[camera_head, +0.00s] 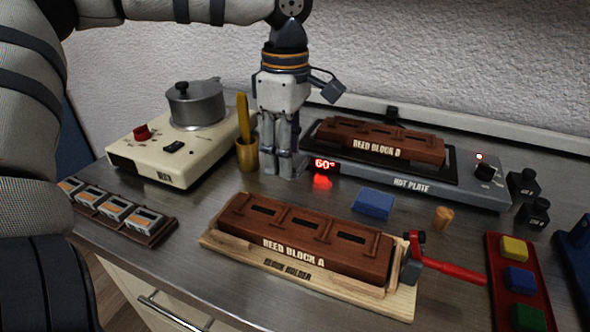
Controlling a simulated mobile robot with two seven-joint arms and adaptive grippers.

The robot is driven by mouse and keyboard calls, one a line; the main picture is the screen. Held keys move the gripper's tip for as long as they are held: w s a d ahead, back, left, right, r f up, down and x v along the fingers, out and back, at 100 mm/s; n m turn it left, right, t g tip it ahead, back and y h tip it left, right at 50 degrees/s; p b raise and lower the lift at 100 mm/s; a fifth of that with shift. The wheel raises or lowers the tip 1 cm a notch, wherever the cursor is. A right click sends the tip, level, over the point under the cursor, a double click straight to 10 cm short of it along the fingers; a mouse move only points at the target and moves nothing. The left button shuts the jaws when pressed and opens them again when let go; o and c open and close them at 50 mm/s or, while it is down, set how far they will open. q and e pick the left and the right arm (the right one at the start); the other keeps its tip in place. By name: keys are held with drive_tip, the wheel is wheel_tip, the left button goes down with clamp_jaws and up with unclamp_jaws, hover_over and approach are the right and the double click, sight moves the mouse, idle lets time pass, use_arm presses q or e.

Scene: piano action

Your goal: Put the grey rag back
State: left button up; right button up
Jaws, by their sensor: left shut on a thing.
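My left gripper (286,166) points straight down at the back of the bench, between the yellow-handled cup and the hot plate. It is shut on a small grey thing, which I take to be the grey rag (287,160). The fingers cover most of it, and its grey is hard to tell from theirs. The fingertips are at or just above the steel bench top; I cannot tell whether the rag touches it. My right gripper is not in view.
A pot on a cream heater (130,152) stands left of a wooden cup (247,157). Reed block D (378,139) sits on the hot plate (410,188).

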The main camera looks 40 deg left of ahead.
sight(291, 185)
use_arm(q)
drive_tip(key=f, duration=0.1)
drive_tip(key=w+f, duration=0.1)
drive_tip(key=f, duration=0.3)
drive_tip(key=shift+w+a+b, duration=0.2)
drive_tip(key=shift+w+b, duration=0.05)
drive_tip(key=shift+b, duration=0.15)
drive_tip(key=shift+r, duration=0.2)
drive_tip(key=shift+f, duration=0.1)
drive_tip(key=o, duration=1.1)
wheel_tip(291, 185, up, 12)
drive_tip(key=shift+r+p, duration=0.15)
drive_tip(key=shift+p, duration=0.4)
